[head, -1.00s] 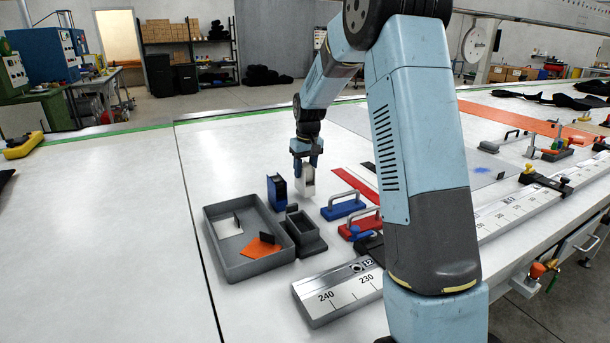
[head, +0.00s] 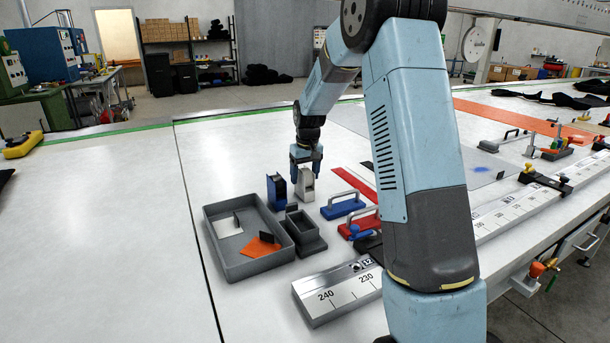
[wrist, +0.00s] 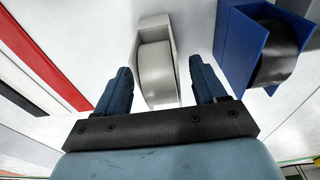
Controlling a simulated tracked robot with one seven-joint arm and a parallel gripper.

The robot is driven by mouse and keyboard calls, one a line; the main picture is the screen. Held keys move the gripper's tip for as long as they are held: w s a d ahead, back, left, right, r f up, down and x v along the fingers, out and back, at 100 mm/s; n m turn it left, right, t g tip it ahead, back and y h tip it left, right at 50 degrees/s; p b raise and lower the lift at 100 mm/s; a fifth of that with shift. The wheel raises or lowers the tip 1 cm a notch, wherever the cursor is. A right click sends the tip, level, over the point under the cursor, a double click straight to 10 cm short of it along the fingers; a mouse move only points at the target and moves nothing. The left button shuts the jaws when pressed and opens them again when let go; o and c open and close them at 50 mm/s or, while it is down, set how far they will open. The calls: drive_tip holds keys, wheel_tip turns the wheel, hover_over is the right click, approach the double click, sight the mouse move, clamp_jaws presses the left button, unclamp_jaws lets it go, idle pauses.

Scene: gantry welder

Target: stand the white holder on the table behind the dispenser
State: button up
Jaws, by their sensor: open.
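The white holder (head: 304,187) with a pale roll inside stands upright on the white table (head: 110,220), just right of the blue dispenser (head: 277,191). In the wrist view the holder (wrist: 156,72) lies between the spread fingers of my gripper (wrist: 161,68), with a gap on each side. The blue dispenser (wrist: 232,45), holding a black roll, is to its right there, apart from it. In the head view my gripper (head: 305,170) points down over the holder's top, open. The holder's underside is hidden.
A grey tray (head: 223,265) with a white and an orange piece lies in front left. A small grey box (head: 303,240) stands before the holder. Blue (head: 343,210) and red handled blocks and a ruler rail (head: 335,297) lie right.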

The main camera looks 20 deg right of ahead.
wheel_tip(320, 180, up, 12)
drive_tip(key=s+f, duration=0.1)
drive_tip(key=s+r+t, duration=0.1)
drive_tip(key=s+r, duration=0.6)
drive_tip(key=s, duration=0.3)
drive_tip(key=s+m+t, duration=0.2)
drive_tip(key=s+t, duration=0.1)
drive_tip(key=s, duration=2.7)
drive_tip(key=shift+s+r, duration=0.25)
drive_tip(key=shift+s, duration=0.1)
